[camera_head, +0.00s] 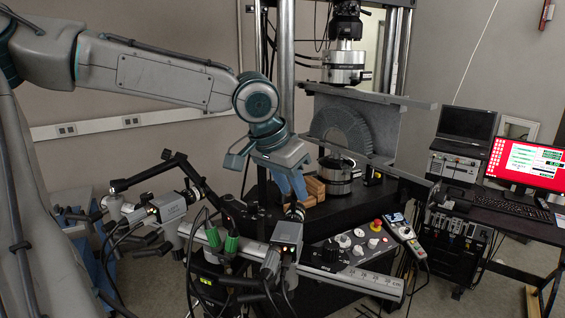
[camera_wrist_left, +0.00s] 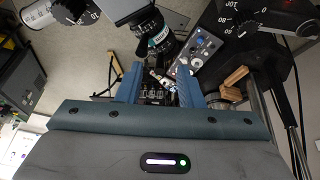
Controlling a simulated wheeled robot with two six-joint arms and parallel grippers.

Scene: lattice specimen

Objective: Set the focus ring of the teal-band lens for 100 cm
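The teal-band lens (camera_wrist_left: 157,38) is a black lens with a ribbed ring, scale marks and a teal band, at the top middle of the left wrist view. It is fixed to a grey camera body. In the head view, a grey camera (camera_head: 287,233) sits on the rail under my left gripper, with a dark lens (camera_head: 295,212) pointing up. My left gripper (camera_head: 293,193) reaches down just above it. In the left wrist view, the gripper (camera_wrist_left: 159,80) has its blue fingers apart and nothing between them; the lens is past the tips. My right gripper is not in view.
Another grey camera (camera_head: 172,206) is on an arm to the left. The scale rail (camera_head: 365,277) runs along the front. A control box (camera_head: 355,247) with knobs and wooden blocks (camera_head: 313,189) stand close to the gripper. A red screen (camera_head: 525,163) is at right.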

